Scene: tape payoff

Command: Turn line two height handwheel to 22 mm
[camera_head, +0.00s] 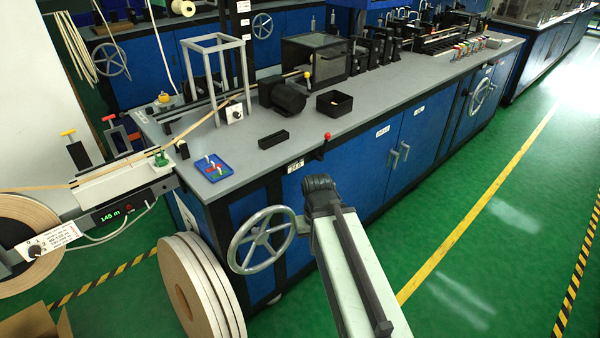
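A grey spoked handwheel (262,241) stands upright at the near end of the front blue bench. A second spoked handwheel (481,97) is on the bench's long front side, farther right. I cannot tell from the picture which one belongs to line two. A small white plate with dark marks (295,166) sits on the bench edge above the near wheel; I cannot read it surely. My pale arm reaches up from the bottom, its dark joint just right of the near wheel. My gripper's fingers do not show.
Large tape rolls (196,287) stand on the floor just left of the near wheel. A red-knobbed lever (324,146) sticks out from the bench edge above my arm. An open cardboard box (36,325) is at lower left. Green floor (455,285) is clear on the right.

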